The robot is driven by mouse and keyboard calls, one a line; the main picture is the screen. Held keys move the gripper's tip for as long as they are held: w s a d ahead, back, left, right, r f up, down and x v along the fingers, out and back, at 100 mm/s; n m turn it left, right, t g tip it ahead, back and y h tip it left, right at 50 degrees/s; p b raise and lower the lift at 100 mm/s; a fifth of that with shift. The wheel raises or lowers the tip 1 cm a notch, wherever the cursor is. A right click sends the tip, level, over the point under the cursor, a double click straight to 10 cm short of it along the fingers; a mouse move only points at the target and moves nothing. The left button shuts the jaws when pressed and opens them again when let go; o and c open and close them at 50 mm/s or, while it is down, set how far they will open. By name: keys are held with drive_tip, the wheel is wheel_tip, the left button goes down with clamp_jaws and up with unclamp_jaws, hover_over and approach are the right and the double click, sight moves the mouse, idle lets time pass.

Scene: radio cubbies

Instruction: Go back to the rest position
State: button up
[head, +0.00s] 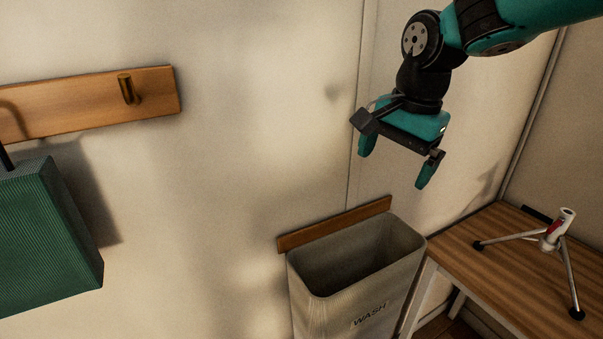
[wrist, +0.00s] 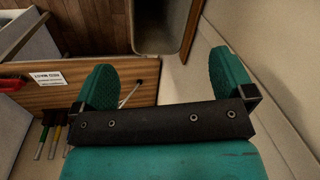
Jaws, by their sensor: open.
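My gripper (head: 397,163) is at the upper right of the head view, with its teal fingers pointing down, spread apart and empty. It hangs above the grey bin marked WASH (head: 318,312), clear of its rim and slightly to the right. In the wrist view my gripper (wrist: 165,78) shows two teal fingers with an open gap and nothing between them.
A wooden table (head: 478,262) at the right holds a small tripod (head: 552,238). A wooden peg rail (head: 90,98) is on the left wall above a green box (head: 45,235). The wrist view shows a wooden board (wrist: 120,78) with a label and several coloured handles (wrist: 52,138).

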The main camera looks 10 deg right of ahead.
drive_tip(key=s+a+f+n+y, duration=0.1)
drive_tip(key=s+a+n, duration=0.1)
drive_tip(key=s+n, duration=0.6)
drive_tip(key=s+a+f+n+g+y, duration=0.1)
drive_tip(key=s+a+f+n+y, duration=0.1)
drive_tip(key=s+n, duration=0.7)
drive_tip(key=s+a, duration=0.1)
drive_tip(key=s, duration=0.2)
drive_tip(key=shift+s, duration=0.35)
